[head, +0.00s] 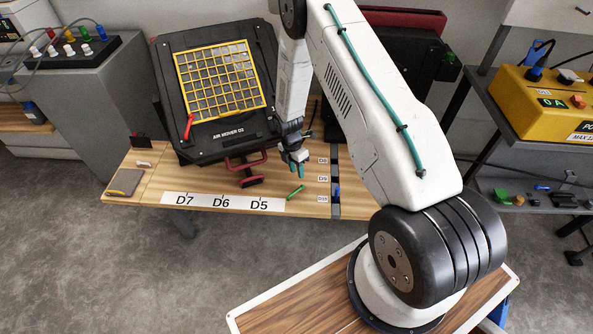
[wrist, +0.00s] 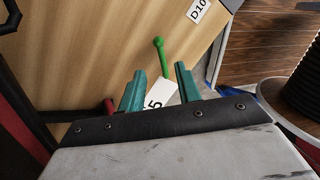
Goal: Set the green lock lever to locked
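The green lock lever (head: 296,192) is a short green rod at the table's front edge, just right of the D5 mark. In the wrist view the lever (wrist: 160,56) has a round knob at its upper end, and its lower part passes out of sight between my fingers. My gripper (head: 297,168) is over the table, just behind the lever in the head view. Its two teal fingers (wrist: 160,87) are apart with a gap between them, and nothing is clearly held. I cannot tell whether they touch the lever.
A black air mover (head: 210,95) with a yellow grille and a red lever (head: 189,127) stands behind. Its red handle (head: 246,163) is close left of my gripper. The label strip (head: 222,202) runs along the front edge. A dark slotted rail (head: 336,180) lies to the right.

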